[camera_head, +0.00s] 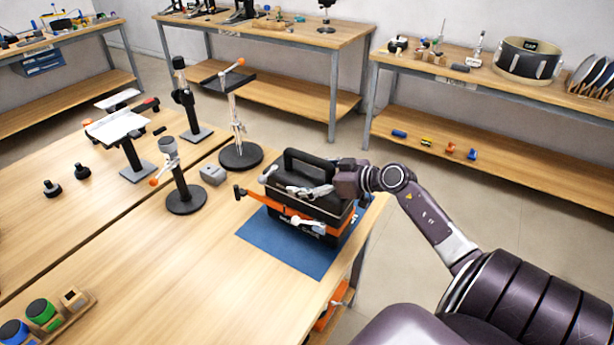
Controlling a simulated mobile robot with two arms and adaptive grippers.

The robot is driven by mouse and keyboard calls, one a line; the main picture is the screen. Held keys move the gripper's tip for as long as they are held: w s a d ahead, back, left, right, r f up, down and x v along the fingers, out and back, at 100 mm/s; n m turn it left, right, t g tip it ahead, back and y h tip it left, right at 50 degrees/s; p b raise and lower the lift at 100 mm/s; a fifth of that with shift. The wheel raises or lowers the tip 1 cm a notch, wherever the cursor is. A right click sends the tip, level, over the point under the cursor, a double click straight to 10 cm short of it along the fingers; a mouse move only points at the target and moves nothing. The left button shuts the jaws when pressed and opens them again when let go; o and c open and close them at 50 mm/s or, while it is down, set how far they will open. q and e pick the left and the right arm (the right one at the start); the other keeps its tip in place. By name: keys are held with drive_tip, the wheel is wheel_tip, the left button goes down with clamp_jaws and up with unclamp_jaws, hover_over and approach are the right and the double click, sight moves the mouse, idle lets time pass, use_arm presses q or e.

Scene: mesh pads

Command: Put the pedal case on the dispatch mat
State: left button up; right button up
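The pedal case (327,222) is a black box with an orange band, small pale parts at the front and a black carry handle (305,160) on top. It is upright over the blue dispatch mat (288,250) at the table's right edge. The mat shows in front and to the left of it; I cannot tell whether the case rests fully on it. My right gripper (305,191) reaches in from the right over the case top, close beside the handle. Its fingertips are too small to tell open from shut. My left gripper is not in view.
A round-based stand (186,197), a taller stand (241,155) and a small grey block (213,174) are left of and behind the mat. A wooden holder with coloured round items (45,314) is at the front left. The table's front middle is clear.

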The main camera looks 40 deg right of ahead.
drive_tip(key=b+v, duration=0.1)
drive_tip(key=v, duration=1.1)
drive_tip(key=shift+r, duration=0.15)
idle(0.5)
